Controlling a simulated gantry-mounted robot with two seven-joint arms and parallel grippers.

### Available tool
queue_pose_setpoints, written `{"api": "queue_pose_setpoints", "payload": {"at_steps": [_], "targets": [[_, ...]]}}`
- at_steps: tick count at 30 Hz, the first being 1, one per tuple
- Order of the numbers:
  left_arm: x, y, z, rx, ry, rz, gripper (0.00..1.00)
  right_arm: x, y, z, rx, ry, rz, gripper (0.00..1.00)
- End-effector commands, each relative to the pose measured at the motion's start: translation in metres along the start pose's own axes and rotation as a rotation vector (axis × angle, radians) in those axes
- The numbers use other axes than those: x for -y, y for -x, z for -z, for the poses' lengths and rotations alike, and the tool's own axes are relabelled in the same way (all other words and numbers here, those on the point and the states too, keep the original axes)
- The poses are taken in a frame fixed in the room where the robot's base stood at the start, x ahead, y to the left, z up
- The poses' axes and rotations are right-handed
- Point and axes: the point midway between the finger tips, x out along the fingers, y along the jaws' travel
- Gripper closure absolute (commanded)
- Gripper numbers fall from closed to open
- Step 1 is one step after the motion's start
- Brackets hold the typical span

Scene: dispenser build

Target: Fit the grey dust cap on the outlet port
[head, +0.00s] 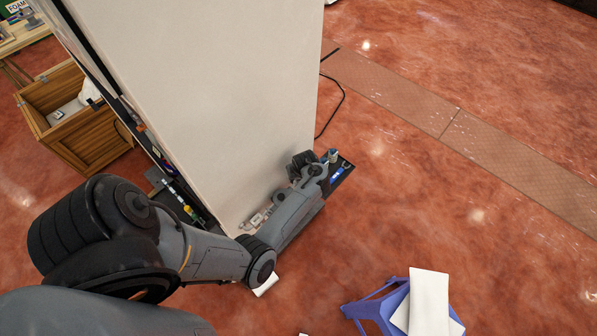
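A tall cream-white cabinet (200,90) stands in the middle of the head view, seen from above. My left arm comes in from the lower left and reaches along the near side of the cabinet. Its far end is a dark part at the cabinet's right corner, beside a dark shelf or tray. I cannot make out the gripper's fingers or anything held there. I cannot pick out the grey dust cap or the outlet port. My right gripper is not in view.
Small items, one blue (337,174), lie at the cabinet's right corner. Tools (186,208) lie along its left side. A wooden crate (84,143) stands left. A blue stool (369,308) with white sheets (429,300) stands lower right. A black cable (338,107) trails behind. The right floor is mostly clear.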

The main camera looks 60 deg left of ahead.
Motion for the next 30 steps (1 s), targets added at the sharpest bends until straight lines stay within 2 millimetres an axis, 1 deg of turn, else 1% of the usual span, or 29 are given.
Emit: {"api": "queue_pose_setpoints", "payload": {"at_steps": [3,4,9,19,20,21,23,24,30], "targets": [[0.0000,0.0000,0.0000,0.000,0.000,0.000,0.91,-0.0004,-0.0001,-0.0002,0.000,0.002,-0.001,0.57],[0.0000,0.0000,0.0000,0.000,0.000,0.000,0.60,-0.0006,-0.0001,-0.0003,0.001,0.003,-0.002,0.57],[0.0004,-0.0001,0.0002,0.000,0.000,0.001,0.34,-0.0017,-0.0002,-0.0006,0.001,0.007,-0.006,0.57],[0.0019,-0.0008,0.0006,-0.001,0.002,0.003,0.34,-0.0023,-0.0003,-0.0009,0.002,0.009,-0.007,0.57],[0.0021,-0.0009,0.0006,-0.001,0.002,0.004,0.38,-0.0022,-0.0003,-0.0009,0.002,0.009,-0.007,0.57],[0.0022,-0.0009,0.0007,-0.001,0.002,0.004,0.32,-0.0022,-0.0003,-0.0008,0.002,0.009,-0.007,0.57],[0.0024,-0.0011,0.0007,-0.001,0.002,0.004,0.24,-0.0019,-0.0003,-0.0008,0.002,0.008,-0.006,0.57],[0.0027,-0.0012,0.0008,-0.001,0.003,0.005,0.22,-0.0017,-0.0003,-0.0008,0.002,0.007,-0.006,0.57],[0.0038,-0.0015,0.0012,-0.002,0.004,0.007,0.22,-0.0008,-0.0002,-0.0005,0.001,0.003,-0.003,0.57]]}}
